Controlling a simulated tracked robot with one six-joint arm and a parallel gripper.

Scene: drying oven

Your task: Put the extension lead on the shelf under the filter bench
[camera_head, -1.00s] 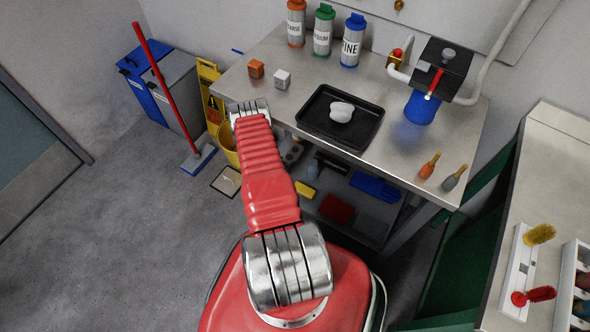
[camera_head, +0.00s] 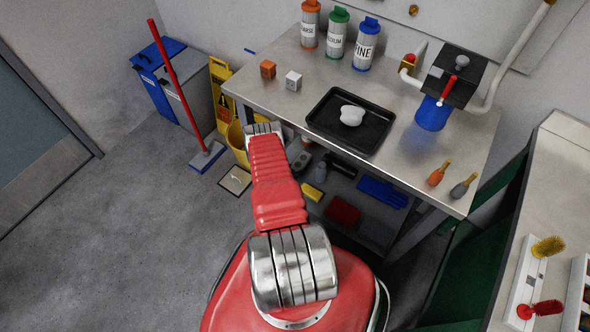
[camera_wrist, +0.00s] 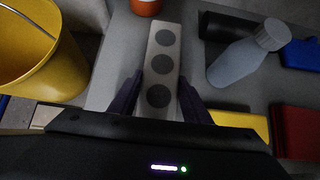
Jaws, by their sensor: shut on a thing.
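The extension lead (camera_wrist: 161,66) is a pale grey bar with three dark round sockets in the wrist view. My gripper (camera_wrist: 158,98) is shut on it, one dark finger on each side, and the bar points away from me. The shelf (camera_head: 340,182) under the filter bench (camera_head: 277,95) is grey and partly filled; it also lies below the lead in the wrist view (camera_wrist: 108,62). I cannot tell whether the lead touches the shelf. In the head view my arm hides my gripper.
Around the lead are a grey bottle (camera_wrist: 236,62), an orange object (camera_wrist: 146,7), a yellow block (camera_wrist: 243,122), a red item (camera_wrist: 296,128) and a blue item (camera_wrist: 300,54). A yellow bucket (camera_wrist: 38,55) stands close on the left. The bench top edge overhangs the shelf.

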